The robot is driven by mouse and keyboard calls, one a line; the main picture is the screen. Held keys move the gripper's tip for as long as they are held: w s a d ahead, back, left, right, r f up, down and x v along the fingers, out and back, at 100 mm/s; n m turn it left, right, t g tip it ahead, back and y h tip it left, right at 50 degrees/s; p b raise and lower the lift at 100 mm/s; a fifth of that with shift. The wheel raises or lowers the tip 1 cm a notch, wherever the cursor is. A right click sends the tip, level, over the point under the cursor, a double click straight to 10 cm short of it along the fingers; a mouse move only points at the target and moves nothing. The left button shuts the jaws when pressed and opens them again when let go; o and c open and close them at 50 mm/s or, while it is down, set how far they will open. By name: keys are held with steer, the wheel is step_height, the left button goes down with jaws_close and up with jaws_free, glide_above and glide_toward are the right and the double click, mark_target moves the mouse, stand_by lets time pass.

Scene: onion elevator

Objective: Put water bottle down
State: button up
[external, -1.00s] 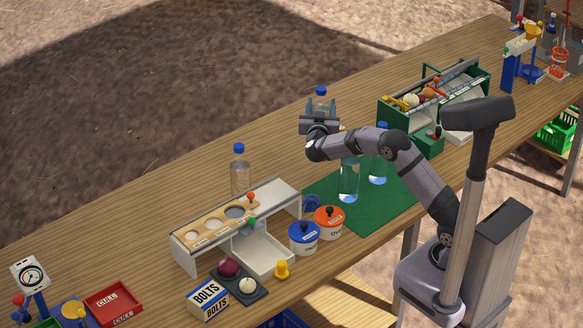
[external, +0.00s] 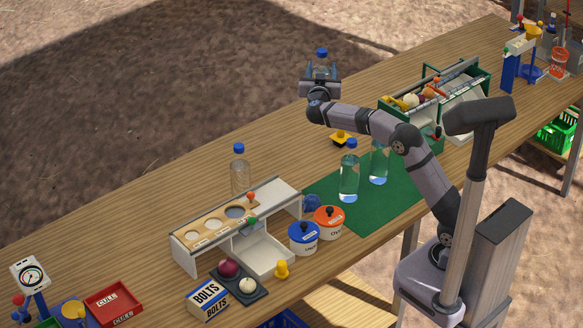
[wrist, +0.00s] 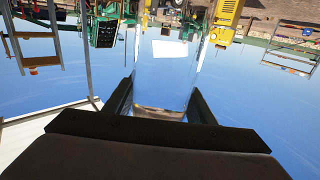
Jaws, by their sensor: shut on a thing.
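My gripper (external: 320,72) is shut on a clear water bottle with a blue cap (external: 321,54). The jaws hide most of the bottle in the external view. It is held up in the air, seemingly upright, and appears above the table's far edge. In the wrist view the clear bottle (wrist: 165,75) stands between the two dark fingers (wrist: 162,100).
The white stand (external: 187,257), blue-lidded pot (external: 304,238) and orange-lidded pot (external: 328,222) are near the front. A small yellow-topped thing (external: 340,137) lies behind the mat. A green sorter (external: 425,130) is at right. Wooden table (external: 285,155) is clear left of the yellow-topped thing.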

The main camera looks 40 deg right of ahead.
steer(key=shift+g, duration=0.3)
steer(key=r, duration=0.2)
steer(key=s+r, duration=0.1)
steer(key=r, duration=0.1)
steer(key=s+r+p, duration=0.1)
steer(key=r, duration=0.1)
steer(key=shift+s+a+r, duration=0.15)
steer(key=shift+s+r, duration=0.05)
steer(key=s+d+m+g+h+p, duration=0.2)
steer(key=s+m+g+h+p, duration=0.4)
steer(key=s, duration=2.1)
step_height(320, 180, down, 24)
steer(key=n+y, duration=0.1)
steer(key=y, duration=0.1)
steer(key=shift+s+d+n+t, duration=0.3)
steer(key=shift+s+t, duration=0.05)
steer(key=shift+t, duration=0.05)
steer(key=shift+f, duration=2.3)
